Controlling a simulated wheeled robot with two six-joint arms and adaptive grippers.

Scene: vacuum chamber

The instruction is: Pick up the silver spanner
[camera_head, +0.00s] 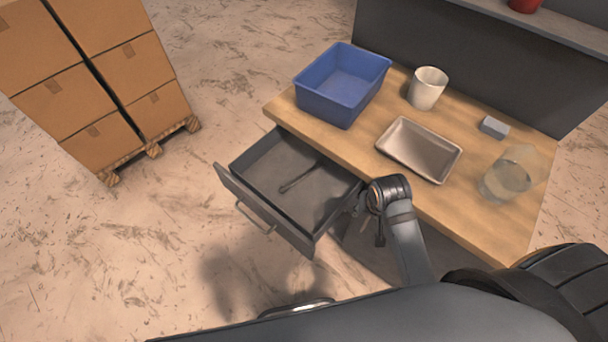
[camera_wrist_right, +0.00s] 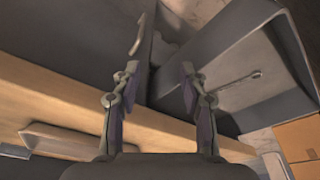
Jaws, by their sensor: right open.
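The silver spanner (camera_head: 298,179) lies flat on the floor of the open grey drawer (camera_head: 262,211) in the head view. It also shows in the right wrist view (camera_wrist_right: 238,79), to the right of my fingers. My right gripper (camera_head: 350,203) is at the drawer's right side, near the table's front edge, apart from the spanner. In the right wrist view its two fingers (camera_wrist_right: 160,75) are spread with nothing between them. My left gripper is not in view.
On the wooden table (camera_head: 455,208) stand a blue bin (camera_head: 325,108), a white cup (camera_head: 427,90), a metal tray (camera_head: 405,165), a small grey block (camera_head: 494,127) and a clear glass container (camera_head: 506,175). Stacked cardboard boxes (camera_head: 75,100) stand at the left. The floor before the drawer is clear.

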